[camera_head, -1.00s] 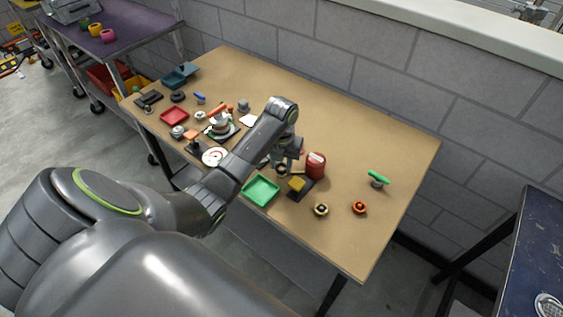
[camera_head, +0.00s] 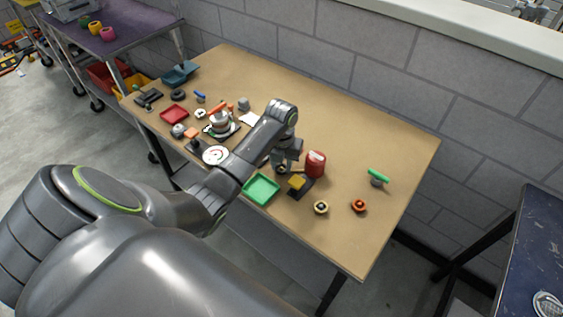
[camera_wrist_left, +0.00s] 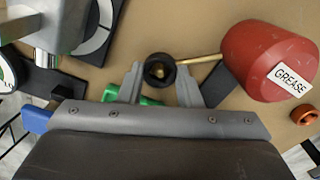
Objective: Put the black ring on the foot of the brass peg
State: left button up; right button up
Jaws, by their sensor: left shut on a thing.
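My left gripper (camera_wrist_left: 160,75) is shut on the black ring (camera_wrist_left: 160,68), with one fingertip on each side of it. A bit of brass, seemingly the top of the brass peg (camera_wrist_left: 158,71), shows inside the ring's hole in the left wrist view. I cannot tell how far down the peg the ring sits. In the head view my left gripper (camera_head: 283,167) is low over the table, left of the red can; the ring and peg are too small and too covered there to make out well. The peg's foot is hidden. My right gripper is not in view.
The table's far right is mostly clear.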

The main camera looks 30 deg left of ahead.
pick_arm(q)
jog(key=shift+f, duration=0.2)
dwell(0.6)
jog(key=o, duration=1.4)
jog(key=shift+c, duration=0.2)
notch_tip(320, 180, up, 8)
jog(key=p, duration=0.8)
jog(key=shift+f, duration=0.2)
jog(key=shift+f, duration=0.1)
